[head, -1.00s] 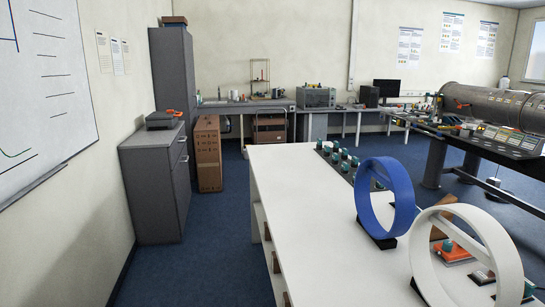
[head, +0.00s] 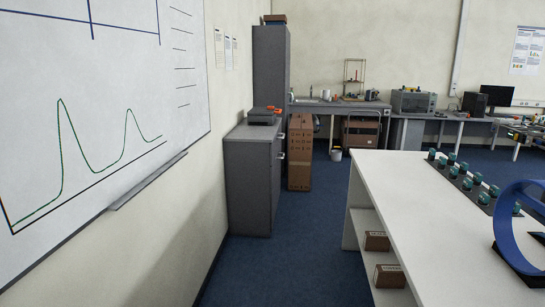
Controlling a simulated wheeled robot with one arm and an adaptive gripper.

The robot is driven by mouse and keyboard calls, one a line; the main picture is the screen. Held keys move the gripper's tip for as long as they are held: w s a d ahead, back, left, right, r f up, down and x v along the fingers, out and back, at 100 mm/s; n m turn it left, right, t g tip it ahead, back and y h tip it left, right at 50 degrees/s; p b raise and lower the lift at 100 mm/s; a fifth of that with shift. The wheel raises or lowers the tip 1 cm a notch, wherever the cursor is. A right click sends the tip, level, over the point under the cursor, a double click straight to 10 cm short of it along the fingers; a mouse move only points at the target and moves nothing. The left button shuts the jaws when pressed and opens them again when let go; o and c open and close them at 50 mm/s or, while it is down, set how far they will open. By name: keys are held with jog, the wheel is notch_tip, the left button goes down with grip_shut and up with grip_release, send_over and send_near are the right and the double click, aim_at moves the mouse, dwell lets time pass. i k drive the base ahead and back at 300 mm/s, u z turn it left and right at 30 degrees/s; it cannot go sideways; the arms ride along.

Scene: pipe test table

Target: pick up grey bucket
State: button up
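A small light grey bucket (head: 336,155) stands on the blue floor at the back of the room, just right of the tall stack of brown boxes (head: 300,152) and in front of the back counter. Something small and yellowish shows at its rim, too small to make out. The bucket is far off and its handle cannot be told. My gripper does not show in the head view.
A white table (head: 440,205) with shelves fills the right foreground, bearing a blue ring (head: 520,225). A grey cabinet (head: 250,185) stands along the left wall. The blue floor (head: 305,255) between cabinet and table is clear.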

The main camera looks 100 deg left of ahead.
aim_at(336, 154)
jog(key=u, duration=0.35)
jog(key=i, duration=5.05)
jog(key=u, duration=2.85)
jog(key=i, duration=3.85)
